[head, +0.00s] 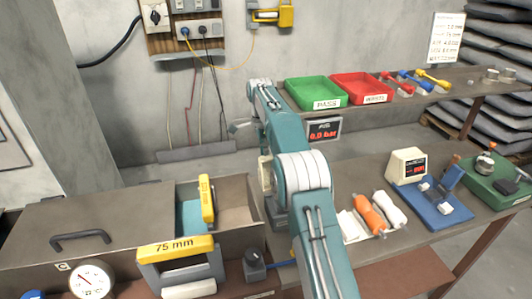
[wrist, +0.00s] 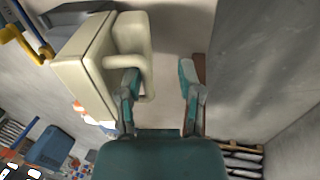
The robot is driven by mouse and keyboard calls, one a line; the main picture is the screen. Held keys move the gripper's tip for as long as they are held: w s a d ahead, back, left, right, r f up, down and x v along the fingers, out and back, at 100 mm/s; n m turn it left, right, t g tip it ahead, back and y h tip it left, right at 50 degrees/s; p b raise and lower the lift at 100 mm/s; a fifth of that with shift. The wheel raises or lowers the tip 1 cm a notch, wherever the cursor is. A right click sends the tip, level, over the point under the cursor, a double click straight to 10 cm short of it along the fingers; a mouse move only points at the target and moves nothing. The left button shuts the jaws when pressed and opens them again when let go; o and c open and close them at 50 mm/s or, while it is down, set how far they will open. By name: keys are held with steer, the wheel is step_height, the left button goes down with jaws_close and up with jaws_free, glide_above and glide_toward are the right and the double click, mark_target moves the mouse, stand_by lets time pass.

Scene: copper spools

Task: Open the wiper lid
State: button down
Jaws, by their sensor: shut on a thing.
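A cream box-like part, which looks like the wiper lid (wrist: 82,68), shows at the left of the wrist view with a looped cream handle (wrist: 148,68) on its side. My gripper (wrist: 160,85) is at this handle. One finger overlaps the loop and the other is to its right, with the handle bar between them, though a gap shows on the right side. In the head view a small part of the cream lid (head: 265,172) shows beside my arm; the fingers are hidden there.
Right are orange and white rolls (head: 368,213) and a blue device (head: 438,205). Green (head: 315,91) and red trays (head: 360,88) stand on the back shelf.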

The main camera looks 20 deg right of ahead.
steer(key=shift+w+a+f, duration=0.15)
steer(key=shift+a+f, duration=0.15)
steer(key=shift+f, duration=0.1)
steer(key=c, duration=0.7)
jaws_free()
steer(key=shift+w+f, duration=0.1)
steer(key=shift+w, duration=0.1)
steer(key=shift+r, duration=0.25)
